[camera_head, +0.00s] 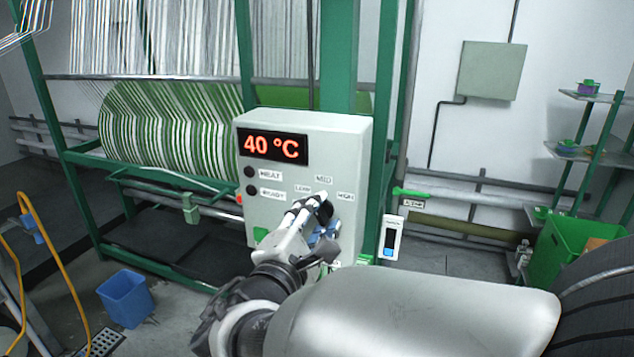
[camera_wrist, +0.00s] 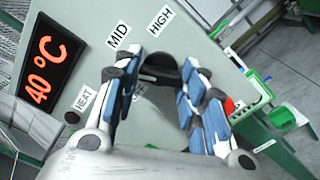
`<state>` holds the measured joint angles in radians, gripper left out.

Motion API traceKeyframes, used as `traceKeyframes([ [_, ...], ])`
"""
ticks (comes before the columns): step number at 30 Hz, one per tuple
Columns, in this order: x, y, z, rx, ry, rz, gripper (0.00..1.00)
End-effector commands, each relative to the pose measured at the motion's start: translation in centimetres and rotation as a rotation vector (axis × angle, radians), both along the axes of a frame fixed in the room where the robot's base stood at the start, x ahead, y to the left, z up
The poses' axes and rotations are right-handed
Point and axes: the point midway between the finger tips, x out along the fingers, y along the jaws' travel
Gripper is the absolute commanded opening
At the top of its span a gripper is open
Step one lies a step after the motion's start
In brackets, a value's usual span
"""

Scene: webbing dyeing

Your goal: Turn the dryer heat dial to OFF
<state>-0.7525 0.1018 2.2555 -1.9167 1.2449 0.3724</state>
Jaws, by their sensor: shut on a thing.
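The pale dryer control box (camera_head: 345,140) stands upright on green posts, with a red display (camera_head: 272,147) reading 40 °C. The heat dial (camera_wrist: 158,68) is a black knob on the panel's face, ringed by LOW, MID (camera_wrist: 118,35) and HIGH (camera_wrist: 160,20) labels. A label partly hidden behind a finger (camera_wrist: 139,91) seems to read OFF. My gripper (camera_wrist: 165,85) has its blue-padded fingers on either side of the dial and is shut on it; it also shows in the head view (camera_head: 318,210). The fingers hide much of the dial, so I cannot tell which setting it points to.
The HEAT and READY lamps (camera_head: 251,181) look dark. White and green webbing (camera_head: 170,125) wraps a drum behind the box. A blue bin (camera_head: 126,298) stands on the floor at left. A green bin (camera_head: 575,255) and shelves (camera_head: 590,97) stand at right.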

Motion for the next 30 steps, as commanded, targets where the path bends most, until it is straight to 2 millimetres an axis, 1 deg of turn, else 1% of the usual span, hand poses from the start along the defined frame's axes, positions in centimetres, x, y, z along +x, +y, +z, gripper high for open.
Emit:
traceKeyframes([
  [21, 0.00, -0.02, 0.17, -0.641, 0.234, -0.001, 0.14],
  [30, 0.01, 0.00, 0.17, -0.869, 0.316, 0.000, 0.14],
])
